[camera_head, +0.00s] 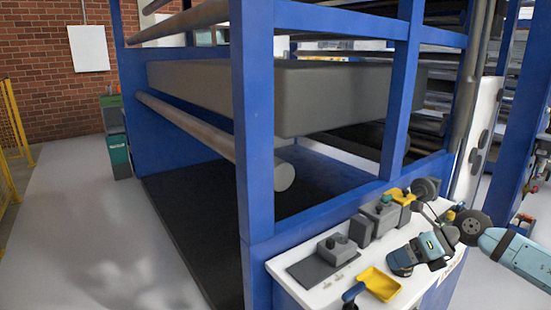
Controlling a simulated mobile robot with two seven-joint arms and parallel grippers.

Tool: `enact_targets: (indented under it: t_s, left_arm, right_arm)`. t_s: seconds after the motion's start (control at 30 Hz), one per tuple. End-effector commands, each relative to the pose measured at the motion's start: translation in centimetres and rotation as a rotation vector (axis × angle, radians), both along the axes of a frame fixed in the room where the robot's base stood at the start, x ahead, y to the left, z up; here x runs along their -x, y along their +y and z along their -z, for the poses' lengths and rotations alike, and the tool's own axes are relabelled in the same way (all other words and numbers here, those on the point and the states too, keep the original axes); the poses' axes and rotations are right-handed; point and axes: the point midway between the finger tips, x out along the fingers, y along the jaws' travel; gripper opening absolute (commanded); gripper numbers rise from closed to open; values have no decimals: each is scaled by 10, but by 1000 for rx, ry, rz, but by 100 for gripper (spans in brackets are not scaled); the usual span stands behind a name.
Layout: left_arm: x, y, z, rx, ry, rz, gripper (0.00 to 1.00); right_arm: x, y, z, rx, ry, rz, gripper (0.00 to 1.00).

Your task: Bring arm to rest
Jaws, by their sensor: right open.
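My right arm comes in from the right edge, and its right gripper (441,243) is over the right end of a small white worktop (313,296). The gripper is open; I see nothing clearly held in it. It is small in the picture and close to a teal and dark grey tool (404,259) on the worktop; I cannot tell whether they touch. My left gripper is not in view.
A blue steel frame (256,130) with film rollers (200,133) stands behind the worktop. A yellow scoop-like tray (380,284) and a grey block fixture (337,250) lie on the worktop. A green and teal cabinet (116,140) stands at left. The left floor is clear.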

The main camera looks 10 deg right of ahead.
Motion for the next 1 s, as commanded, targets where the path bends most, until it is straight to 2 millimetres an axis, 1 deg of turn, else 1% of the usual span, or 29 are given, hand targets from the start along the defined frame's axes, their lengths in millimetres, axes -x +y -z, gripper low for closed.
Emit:
enact_targets:
  t_s: [0.03,0.07,0.1,0.17,0.2,0.27,0.3,0.37,0.4,0.47,0.5,0.6,0.67,0.7,0.77,0.8,0.87,0.9,0.97,1.0]
  left_arm:
    - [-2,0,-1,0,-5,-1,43]
    - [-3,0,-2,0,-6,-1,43]
    - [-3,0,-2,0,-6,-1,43]
    - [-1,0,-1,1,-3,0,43]
    - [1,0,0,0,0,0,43]
    - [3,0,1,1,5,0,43]
    - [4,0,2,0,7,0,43]
    - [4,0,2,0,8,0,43]
    - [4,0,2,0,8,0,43]
    - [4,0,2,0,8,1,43]
    - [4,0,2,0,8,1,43]
    - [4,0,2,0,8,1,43]
    - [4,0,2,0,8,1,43]
    - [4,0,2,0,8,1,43]
    - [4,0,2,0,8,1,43]
    - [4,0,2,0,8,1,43]
    - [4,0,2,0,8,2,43]
    - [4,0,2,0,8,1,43]
    - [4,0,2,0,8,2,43]
    - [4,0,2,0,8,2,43]
  right_arm:
    - [11,39,18,-156,33,3,83]
    - [17,60,24,-259,53,17,83]
    - [26,86,31,-398,84,48,83]
    - [37,116,38,-597,141,114,83]
    - [44,132,43,-726,186,172,83]
    - [54,150,50,-911,265,277,83]
    - [61,158,56,-1027,323,360,83]
    - [70,166,68,-1187,419,498,83]
    - [77,169,79,-1286,489,601,83]
    - [90,170,98,-1416,603,768,83]
    - [99,170,113,-1489,679,883,83]
    - [126,169,150,-1616,860,1152,83]
    - [143,170,170,-1663,959,1292,83]
    - [154,171,182,-1684,1021,1378,83]
    - [172,172,199,-1707,1110,1500,83]
    - [184,174,210,-1716,1167,1577,83]
    - [203,178,224,-1723,1252,1686,83]
    - [216,180,233,-1723,1308,1757,83]
    - [235,185,244,-1719,1391,1857,83]
    - [248,188,251,-1712,1446,1921,83]
